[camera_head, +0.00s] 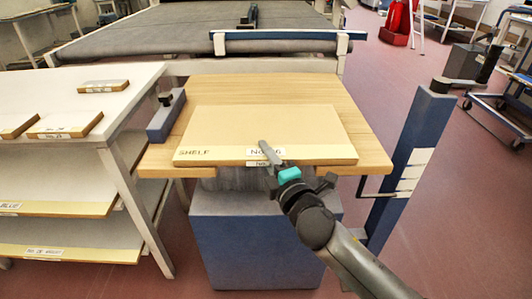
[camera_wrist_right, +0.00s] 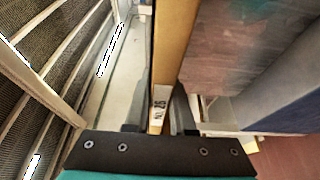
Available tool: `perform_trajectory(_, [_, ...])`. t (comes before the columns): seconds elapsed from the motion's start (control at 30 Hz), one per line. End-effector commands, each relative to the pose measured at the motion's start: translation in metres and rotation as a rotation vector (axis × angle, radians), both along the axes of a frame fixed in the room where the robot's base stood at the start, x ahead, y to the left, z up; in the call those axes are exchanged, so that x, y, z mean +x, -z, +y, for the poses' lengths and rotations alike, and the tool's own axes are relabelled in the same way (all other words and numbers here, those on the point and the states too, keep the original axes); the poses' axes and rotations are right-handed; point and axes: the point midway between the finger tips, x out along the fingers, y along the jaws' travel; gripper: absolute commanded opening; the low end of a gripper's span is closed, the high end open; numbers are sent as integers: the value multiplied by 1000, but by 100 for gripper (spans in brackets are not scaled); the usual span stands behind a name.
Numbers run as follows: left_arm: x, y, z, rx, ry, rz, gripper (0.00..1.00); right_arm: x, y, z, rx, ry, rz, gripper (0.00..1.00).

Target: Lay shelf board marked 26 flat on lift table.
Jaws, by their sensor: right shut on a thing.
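The pale tan shelf board (camera_head: 265,125) has "SHELF" and a number label, which reads like 26, along its front. It lies level over the wooden top of the lift table (camera_head: 362,112), in its middle. I cannot tell whether a small gap remains beneath it. My right gripper (camera_head: 272,155) is at the middle of the board's front edge, shut on it, partly covering the number. In the right wrist view, the board (camera_wrist_right: 175,45) runs edge-on between the fingers (camera_wrist_right: 160,105), with a label on its edge. My left gripper is not in view.
A white rack (camera_head: 55,85) at left holds several smaller boards on top and labelled boards below. A blue block (camera_head: 166,117) sits at the lift table's left edge. A blue post (camera_head: 412,150) stands close at right. A grey conveyor (camera_head: 180,50) lies behind.

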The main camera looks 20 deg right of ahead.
Motion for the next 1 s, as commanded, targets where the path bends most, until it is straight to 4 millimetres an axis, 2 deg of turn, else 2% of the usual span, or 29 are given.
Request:
perform_trajectory(0.27, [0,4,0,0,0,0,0,0,1,0,-2,-1,-10,0])
perform_trajectory(0.3, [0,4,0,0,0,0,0,0,1,0,-2,-2,-10,25])
perform_trajectory(0.6, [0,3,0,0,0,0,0,0,4,0,-1,-1,-4,57])
perform_trajectory(0.87, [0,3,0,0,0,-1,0,0,9,0,2,1,8,57])
perform_trajectory(1.0, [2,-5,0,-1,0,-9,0,0,7,0,1,1,5,57])
